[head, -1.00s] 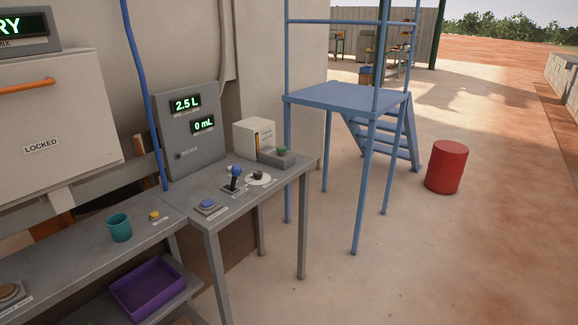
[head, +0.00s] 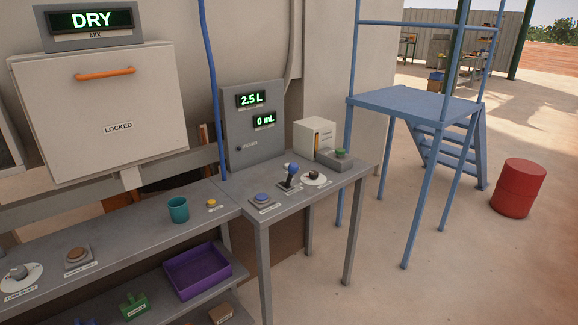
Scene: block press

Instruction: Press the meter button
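Several buttons are in view, and their labels are too small to read, so I cannot tell which one is the meter button. A blue button (head: 262,198) sits at the front left of the right-hand table. A green button (head: 340,153) is on a grey box at that table's back right. A yellow button (head: 211,203) is beside the teal cup, and a brown button (head: 77,254) is further left on the bench. A grey panel (head: 240,125) behind the table shows "2.5 L" and "0 mL". Neither gripper is in view.
A blue-topped lever (head: 289,176) and a dial (head: 313,177) stand beside the blue button. The teal cup (head: 178,210) is on the left bench, above a purple tray (head: 229,271). A blue platform (head: 417,104) and a red barrel (head: 517,189) stand right, with open floor between.

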